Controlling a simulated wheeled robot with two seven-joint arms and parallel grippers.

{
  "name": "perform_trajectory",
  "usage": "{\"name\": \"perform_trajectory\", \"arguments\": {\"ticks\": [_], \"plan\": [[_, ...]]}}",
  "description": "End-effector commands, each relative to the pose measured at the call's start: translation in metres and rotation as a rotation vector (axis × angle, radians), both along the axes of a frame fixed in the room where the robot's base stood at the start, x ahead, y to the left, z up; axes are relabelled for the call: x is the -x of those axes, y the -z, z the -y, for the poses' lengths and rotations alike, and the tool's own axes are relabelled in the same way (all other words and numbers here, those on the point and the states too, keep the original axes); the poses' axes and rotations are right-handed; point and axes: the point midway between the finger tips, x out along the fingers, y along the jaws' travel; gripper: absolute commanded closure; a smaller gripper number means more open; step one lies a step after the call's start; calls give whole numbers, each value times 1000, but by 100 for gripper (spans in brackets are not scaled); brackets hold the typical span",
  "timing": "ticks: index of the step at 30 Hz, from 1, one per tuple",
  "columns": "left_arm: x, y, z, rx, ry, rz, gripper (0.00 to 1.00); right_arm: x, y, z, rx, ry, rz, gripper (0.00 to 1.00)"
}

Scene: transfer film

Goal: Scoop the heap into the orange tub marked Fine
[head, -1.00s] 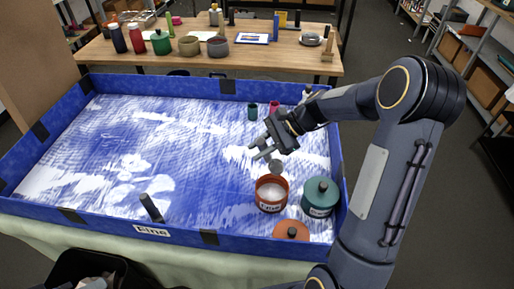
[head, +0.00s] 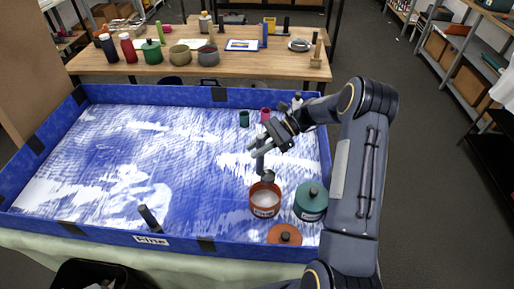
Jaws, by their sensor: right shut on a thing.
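The orange tub (head: 265,209) marked Fine stands at the right front of the blue-walled tray (head: 110,231), with white material inside. My right gripper (head: 259,152) is shut on a scoop (head: 267,177), whose grey bowl hangs just above the tub's back rim. I cannot tell whether the bowl touches the rim or holds any material. White material (head: 236,161) lies in a patch left of the gripper, with more streaks across the blue floor; no tall heap stands out. My left gripper is not in view.
A lidded teal tub (head: 311,203) stands close right of the orange tub. An orange lid (head: 285,235) lies in front. Teal (head: 244,119) and pink (head: 265,115) cups stand behind. A dark upright piece (head: 150,219) is by the front wall. The tray's left side is open.

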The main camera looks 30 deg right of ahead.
Motion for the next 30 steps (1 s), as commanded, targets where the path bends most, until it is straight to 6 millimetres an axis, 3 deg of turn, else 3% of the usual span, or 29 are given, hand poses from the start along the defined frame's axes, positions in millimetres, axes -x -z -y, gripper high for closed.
{"name": "perform_trajectory", "arguments": {"ticks": [8, 16, 30], "plan": [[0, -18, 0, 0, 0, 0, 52, 0, -27, 0, 0, 0, 1, 100], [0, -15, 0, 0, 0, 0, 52, 0, -48, 0, 1, 0, 2, 100], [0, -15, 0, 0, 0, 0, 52, 0, -49, 0, 0, 0, 1, 100]]}}
